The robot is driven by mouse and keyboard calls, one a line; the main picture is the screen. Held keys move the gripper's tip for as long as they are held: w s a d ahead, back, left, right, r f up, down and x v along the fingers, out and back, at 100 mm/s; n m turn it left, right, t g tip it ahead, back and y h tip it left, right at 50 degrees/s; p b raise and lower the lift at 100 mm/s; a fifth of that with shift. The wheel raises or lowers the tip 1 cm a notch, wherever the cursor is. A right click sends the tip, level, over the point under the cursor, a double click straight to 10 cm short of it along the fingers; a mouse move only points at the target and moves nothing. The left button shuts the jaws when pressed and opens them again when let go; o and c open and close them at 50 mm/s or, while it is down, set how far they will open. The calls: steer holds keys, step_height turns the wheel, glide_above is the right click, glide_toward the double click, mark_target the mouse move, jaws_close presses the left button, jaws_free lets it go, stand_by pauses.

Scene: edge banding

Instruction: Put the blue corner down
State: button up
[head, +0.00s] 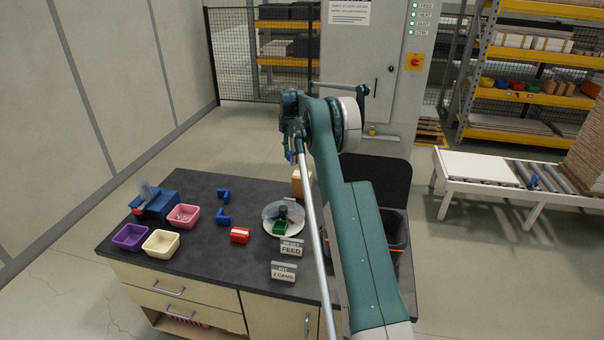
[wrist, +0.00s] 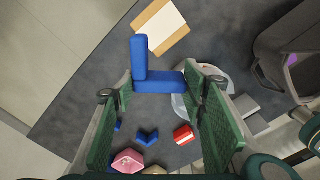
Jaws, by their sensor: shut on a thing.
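My gripper (wrist: 160,92) is shut on a blue corner (wrist: 154,68), an L-shaped piece held between the green finger pads. In the wrist view one leg lies across between the fingertips and the other points away from me. In the head view my gripper (head: 291,138) is high above the back of the dark table (head: 190,258), with a bit of the blue corner (head: 289,156) showing under it. Two more blue corners (head: 223,195) (head: 223,216) lie on the table left of its middle; they also show in the wrist view, one of them clearly (wrist: 147,136).
A cardboard box (head: 303,183) stands at the table's back, partly behind my arm. A round plate (head: 270,228) with small items, a red block (head: 240,235), and pink (head: 184,216), purple (head: 130,237) and cream (head: 161,243) bins occupy the table. The back-middle surface is clear.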

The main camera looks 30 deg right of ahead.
steer(key=shift+w+d+r, duration=0.1)
steer(key=shift+d+r, duration=0.1)
steer(key=shift+d, duration=0.8)
steer(key=shift+w+d+r, duration=0.1)
steer(key=shift+d+r, duration=0.1)
steer(key=shift+d, duration=0.75)
steer(key=shift+f, duration=0.1)
glide_above(298, 175)
steer(key=shift+s+a+f+p, duration=0.1)
steer(key=shift+f+p, duration=0.15)
steer(key=shift+f, duration=1.3)
steer(key=shift+s+a+f+p, duration=0.1)
steer(key=shift+f+p, duration=0.1)
steer(key=shift+f, duration=1.3)
steer(key=shift+f, duration=1.85)
steer(key=shift+f, duration=0.2)
steer(key=o, duration=0.7)
